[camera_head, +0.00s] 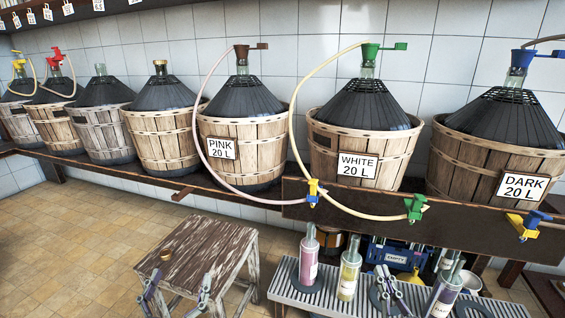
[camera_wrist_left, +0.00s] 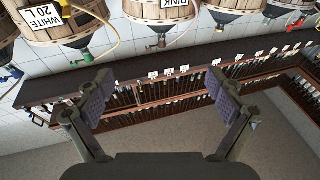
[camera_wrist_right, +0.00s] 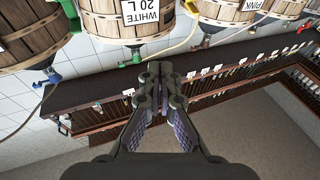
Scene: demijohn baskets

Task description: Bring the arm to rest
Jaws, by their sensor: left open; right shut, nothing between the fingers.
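My left gripper (camera_head: 177,290) is at the lower left of the head view, in front of the wooden stool. Its two fingers are spread apart with nothing between them, as the left wrist view also shows (camera_wrist_left: 162,97). My right gripper (camera_head: 386,289) is at the lower right of the head view, over the ribbed bench with the bottles. Its fingertips meet with nothing held, as the right wrist view also shows (camera_wrist_right: 160,85). Both grippers look free of the things around them, though distances are hard to judge.
A worn wooden stool (camera_head: 207,247) with a cork on top stands left of the ribbed bench (camera_head: 285,290). Bottles (camera_head: 308,258) stand on the bench. Behind, basketed demijohns line a shelf (camera_head: 296,211), with hoses and coloured clamps hanging. Tiled floor at left is clear.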

